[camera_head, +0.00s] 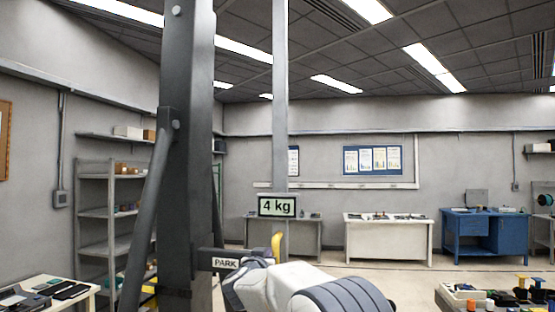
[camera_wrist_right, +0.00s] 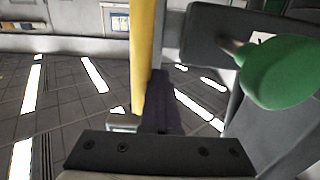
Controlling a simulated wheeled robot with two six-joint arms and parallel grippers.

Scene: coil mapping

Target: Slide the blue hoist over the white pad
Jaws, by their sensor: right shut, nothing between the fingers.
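No blue hoist or white pad can be made out for certain. A thick dark grey column (camera_head: 187,150) rises in the head view, with a thinner light grey post (camera_head: 280,95) to its right. A dark arm with a PARK label (camera_head: 225,262) sticks out of the column. My right gripper (camera_head: 265,258) is beside this label, its fingers small and partly hidden. A yellow upright piece (camera_head: 277,246) shows there and, large, in the right wrist view (camera_wrist_right: 145,55). A green knob (camera_wrist_right: 283,72) on a dark bracket is to its right. My right gripper is shut and empty.
A display reading 4 kg (camera_head: 277,206) is on the light post. A white table (camera_head: 388,238) and a blue workbench (camera_head: 484,233) stand at the back. Shelves (camera_head: 110,215) are at left. Cluttered tables fill both lower corners.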

